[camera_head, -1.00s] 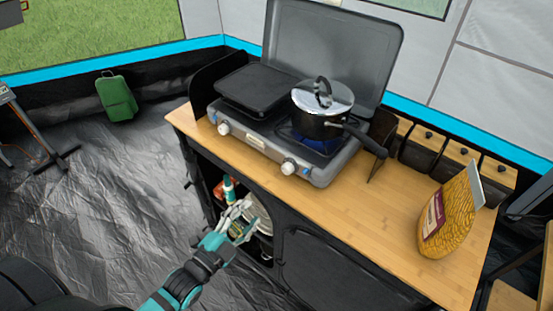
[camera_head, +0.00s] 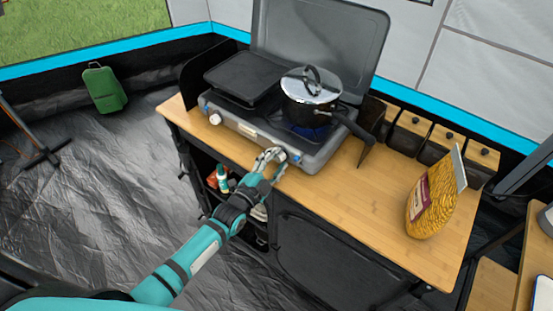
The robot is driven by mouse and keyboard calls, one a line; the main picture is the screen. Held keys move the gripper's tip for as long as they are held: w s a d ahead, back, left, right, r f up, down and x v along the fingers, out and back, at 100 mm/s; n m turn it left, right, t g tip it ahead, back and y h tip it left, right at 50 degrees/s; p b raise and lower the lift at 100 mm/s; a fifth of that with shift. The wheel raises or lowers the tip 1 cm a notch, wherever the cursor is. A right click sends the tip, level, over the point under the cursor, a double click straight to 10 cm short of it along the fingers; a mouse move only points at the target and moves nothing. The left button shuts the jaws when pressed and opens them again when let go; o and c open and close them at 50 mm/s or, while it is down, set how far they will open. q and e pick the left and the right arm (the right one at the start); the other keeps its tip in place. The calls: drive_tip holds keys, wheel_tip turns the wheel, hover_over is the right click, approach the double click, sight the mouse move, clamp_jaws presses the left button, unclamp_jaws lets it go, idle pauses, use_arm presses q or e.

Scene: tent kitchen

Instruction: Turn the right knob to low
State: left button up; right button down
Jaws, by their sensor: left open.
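The camping stove (camera_head: 245,128) stands on the wooden counter with its grey lid (camera_head: 325,45) raised. Its left knob (camera_head: 215,119) is white and in plain view. The right knob (camera_head: 294,156) is at the front right of the stove, partly hidden by my left gripper (camera_head: 272,157). The gripper is open, with its fingers at or beside this knob; I cannot tell whether they touch it. The knob's setting cannot be read. A blue flame (camera_head: 308,131) shows under the pot (camera_head: 311,99) on the right burner. My right gripper is not in view.
A black griddle (camera_head: 243,75) covers the left burner. A pasta bag (camera_head: 433,200) stands on the right of the counter (camera_head: 345,195), with clear wood between. Open shelves lie below.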

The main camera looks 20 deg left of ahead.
use_arm(q)
drive_tip(key=shift+w+d, duration=0.1)
drive_tip(key=shift+w, duration=0.1)
drive_tip(key=c, duration=0.9)
clamp_jaws()
